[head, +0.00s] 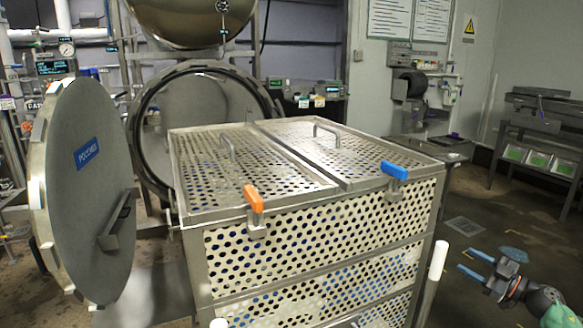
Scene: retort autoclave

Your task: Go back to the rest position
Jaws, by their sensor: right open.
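My right gripper (476,262) is at the lower right, its blue-tipped fingers pointing left. It is open, with nothing between the fingers, over the floor to the right of the perforated metal basket cart (320,230). It is apart from the cart. My left gripper is not in view. The cart has a two-part perforated lid with an orange latch handle (253,198) on the left and a blue one (395,171) on the right. Two metal loop handles stand on the lid.
The round retort door (90,220) stands open at the left, beside the cart. The retort opening (150,130) is behind the cart. A white-capped post (437,260) rises between the cart and my right gripper. A metal bench (545,130) stands at the far right, with clear floor before it.

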